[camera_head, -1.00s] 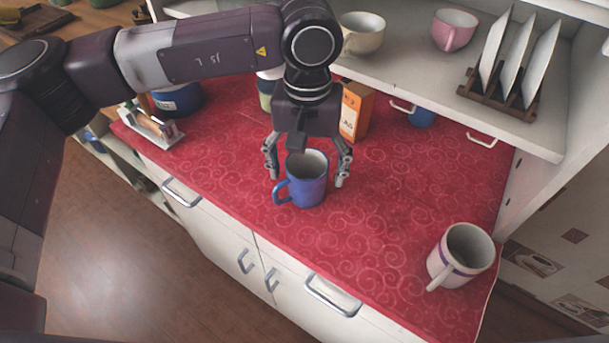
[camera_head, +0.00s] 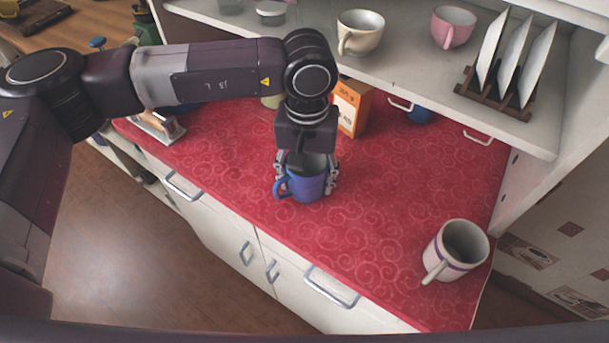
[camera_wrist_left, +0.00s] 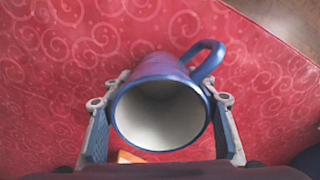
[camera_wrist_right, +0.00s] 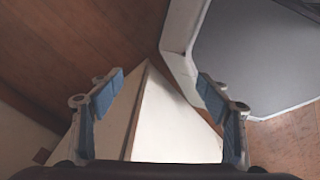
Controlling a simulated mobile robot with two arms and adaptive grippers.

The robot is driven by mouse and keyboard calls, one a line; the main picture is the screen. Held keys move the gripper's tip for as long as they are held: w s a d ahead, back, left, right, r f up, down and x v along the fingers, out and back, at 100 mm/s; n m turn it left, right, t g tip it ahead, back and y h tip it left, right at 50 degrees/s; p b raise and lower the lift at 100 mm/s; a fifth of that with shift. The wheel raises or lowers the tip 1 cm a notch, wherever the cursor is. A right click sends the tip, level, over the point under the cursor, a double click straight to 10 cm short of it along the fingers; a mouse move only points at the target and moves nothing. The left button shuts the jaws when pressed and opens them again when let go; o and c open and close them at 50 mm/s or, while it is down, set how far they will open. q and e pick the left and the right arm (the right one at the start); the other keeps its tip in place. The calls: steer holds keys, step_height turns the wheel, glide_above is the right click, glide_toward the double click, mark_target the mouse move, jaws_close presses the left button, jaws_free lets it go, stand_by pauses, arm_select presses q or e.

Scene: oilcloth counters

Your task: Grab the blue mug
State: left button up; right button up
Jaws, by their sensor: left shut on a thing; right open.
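The blue mug (camera_head: 308,187) stands upright on the red oilcloth counter, with its handle toward the front left. My left gripper (camera_head: 306,184) comes down over it from above and is shut on it, one finger on each side. In the left wrist view the mug (camera_wrist_left: 160,112) sits between the fingers of the left gripper (camera_wrist_left: 160,110), its pale inside empty and its handle pointing to the upper right. My right gripper (camera_wrist_right: 160,92) is open and empty in the right wrist view, away from the counter top; it does not show in the head view.
A white mug with a purple band (camera_head: 456,252) stands at the counter's right end. An orange box (camera_head: 352,107) stands behind the blue mug. The shelf above holds a cream cup (camera_head: 361,32), a pink cup (camera_head: 454,27) and a plate rack (camera_head: 494,93).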

arm_select(q)
steer(key=shift+c, duration=1)
steer(key=shift+r, duration=0.1)
